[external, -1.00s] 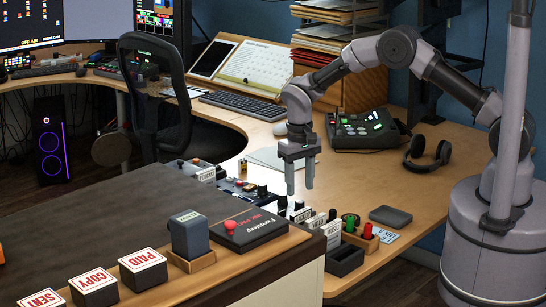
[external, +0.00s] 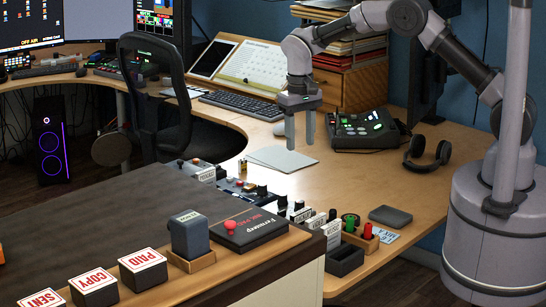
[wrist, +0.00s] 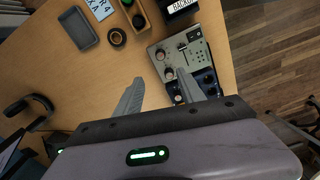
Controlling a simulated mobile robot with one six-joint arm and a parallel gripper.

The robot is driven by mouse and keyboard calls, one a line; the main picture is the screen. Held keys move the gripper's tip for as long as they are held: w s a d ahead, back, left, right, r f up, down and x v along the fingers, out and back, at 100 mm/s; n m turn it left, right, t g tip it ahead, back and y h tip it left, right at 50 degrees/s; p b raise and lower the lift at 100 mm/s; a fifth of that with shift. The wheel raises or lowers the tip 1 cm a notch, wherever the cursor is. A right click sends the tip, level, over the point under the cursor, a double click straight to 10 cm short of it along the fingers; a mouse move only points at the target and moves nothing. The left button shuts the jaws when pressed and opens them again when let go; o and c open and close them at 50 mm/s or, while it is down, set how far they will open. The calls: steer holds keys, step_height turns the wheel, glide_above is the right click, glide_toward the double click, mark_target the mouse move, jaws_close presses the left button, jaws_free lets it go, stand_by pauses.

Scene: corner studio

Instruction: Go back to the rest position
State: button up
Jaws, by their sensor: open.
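My gripper (external: 299,143) hangs in the air above the wooden desk (external: 345,185), fingers pointing down. Its two grey fingers are apart with nothing between them. In the wrist view the fingers of my gripper (wrist: 158,95) also show apart and empty, over the desk and a grey control box with knobs (wrist: 183,52). My arm reaches in from the column at the right, with its elbow raised.
Below my gripper lies a flat grey sheet (external: 282,159). A black device with a lit screen (external: 362,132) and headphones (external: 428,153) are to the right. Stamps and small boxes line the front counter (external: 100,215). A keyboard (external: 242,105) lies behind.

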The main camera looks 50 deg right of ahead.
steer(key=s+d+r+t+y+b, duration=0.1)
steer(key=s+d+r, duration=0.2)
steer(key=s+r, duration=0.3)
steer(key=s+d+r+m+t, duration=0.1)
steer(key=s+d+r, duration=0.1)
steer(key=s+r, duration=0.35)
steer(key=s+d+r+t+y+b, duration=0.1)
steer(key=s+d+r, duration=0.2)
steer(key=s+r, duration=0.25)
steer(key=s+d+f+t, duration=0.1)
steer(key=s, duration=0.7)
steer(key=s+d+m+t+b, duration=0.1)
steer(key=s, duration=0.7)
steer(key=shift+f+t, duration=0.4)
